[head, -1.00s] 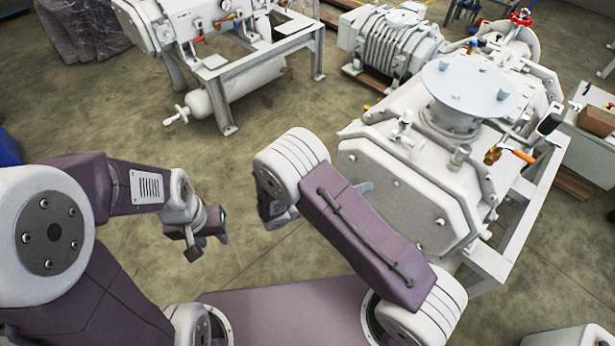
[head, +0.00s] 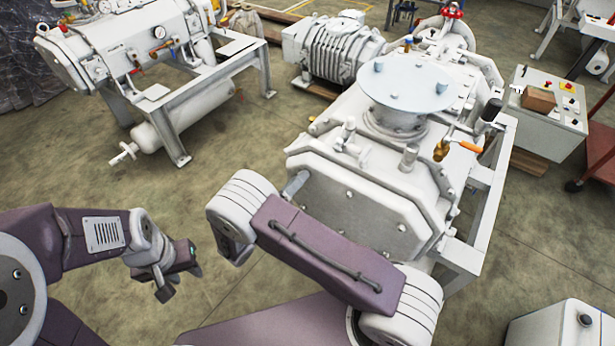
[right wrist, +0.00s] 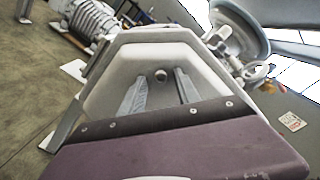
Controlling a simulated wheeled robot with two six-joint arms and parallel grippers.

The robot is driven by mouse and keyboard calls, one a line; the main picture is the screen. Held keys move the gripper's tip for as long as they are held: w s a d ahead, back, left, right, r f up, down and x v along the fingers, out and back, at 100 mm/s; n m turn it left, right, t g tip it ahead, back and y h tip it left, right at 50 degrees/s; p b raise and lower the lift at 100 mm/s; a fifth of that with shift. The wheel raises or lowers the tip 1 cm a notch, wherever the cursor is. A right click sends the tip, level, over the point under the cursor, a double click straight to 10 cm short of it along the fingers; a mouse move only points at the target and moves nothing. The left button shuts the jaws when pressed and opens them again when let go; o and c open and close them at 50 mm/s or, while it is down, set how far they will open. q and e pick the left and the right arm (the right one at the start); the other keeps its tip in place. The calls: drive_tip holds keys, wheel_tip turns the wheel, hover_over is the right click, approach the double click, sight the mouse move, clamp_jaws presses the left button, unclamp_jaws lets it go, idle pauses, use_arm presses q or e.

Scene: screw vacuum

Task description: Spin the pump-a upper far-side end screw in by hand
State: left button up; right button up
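The white pump (head: 390,150) stands at centre right, its flat end plate (head: 345,220) facing me. Small screw heads show on this plate, one near its upper part (head: 349,193). In the right wrist view the plate (right wrist: 205,75) fills the middle, with one small round screw (right wrist: 160,75) on it. The two fingers of my right gripper (right wrist: 160,95) are spread on either side of that screw, empty; contact cannot be told. In the head view my right forearm hides most of this gripper. My left gripper (head: 180,280) hangs empty at the left, fingers apart, away from the pump.
A second machine on a metal frame (head: 190,95) stands at the upper left. A ribbed blower (head: 335,50) is behind the pump. A control box (head: 545,110) stands at the right, and a pale box (head: 565,325) at the lower right. Floor at the left is open.

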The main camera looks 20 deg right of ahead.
drive_tip(key=shift+s+a+r, duration=0.1)
drive_tip(key=shift+a+r, duration=0.1)
drive_tip(key=shift+a, duration=0.05)
clamp_jaws()
drive_tip(key=m, duration=0.6)
drive_tip(key=m+b, duration=0.1)
drive_tip(key=m, duration=0.6)
drive_tip(key=m+b, duration=0.1)
drive_tip(key=m, duration=0.5)
drive_tip(key=shift+f+m, duration=0.25)
drive_tip(key=shift+m, duration=0.05)
drive_tip(key=shift+b, duration=0.3)
unclamp_jaws()
drive_tip(key=shift+r, duration=0.1)
